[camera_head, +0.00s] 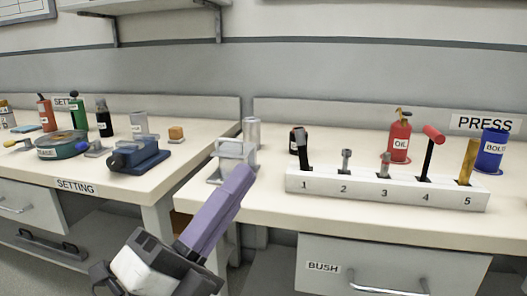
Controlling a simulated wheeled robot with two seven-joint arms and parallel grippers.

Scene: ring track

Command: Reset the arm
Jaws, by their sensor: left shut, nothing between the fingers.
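My left gripper (241,174) reaches up from the bottom of the head view, left of centre. Its long purple fingers are together, with nothing seen between them. The fingertips show in front of a grey metal fixture (233,150) at the left end of the right bench. Whether they touch it I cannot tell. My right gripper is not in view.
Right of the fingers, a white rack (385,190) numbered 1 to 5 holds several tools. A red OIL bottle (399,140) and a blue BOLT container (491,150) stand behind it. A blue vise (140,156) and several containers stand on the left bench (95,165).

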